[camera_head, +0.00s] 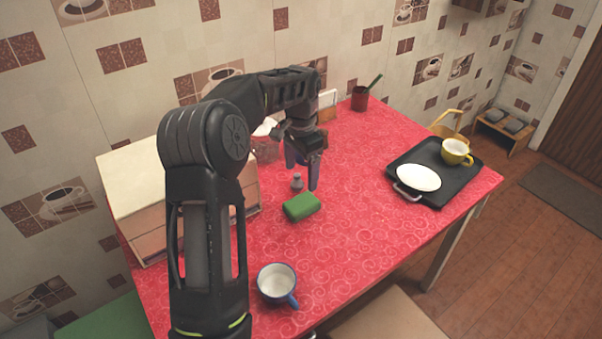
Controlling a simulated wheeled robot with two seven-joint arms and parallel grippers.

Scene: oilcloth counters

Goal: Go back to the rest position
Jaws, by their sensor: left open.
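My left arm comes in from the lower left and reaches over the red counter (345,225). My left gripper (301,180) points down above the counter, behind the green block (302,207). Its fingers are apart, and a small grey object (297,182) shows between or just behind them; I cannot tell which. I see nothing held. My right gripper is not in view.
A blue-rimmed mug (277,280) stands near the front edge. A black tray (432,197) at the right holds a white plate (418,178) and a yellow cup (455,152). A wooden box (135,180) stands left, a dark red cup (360,100) at the back.

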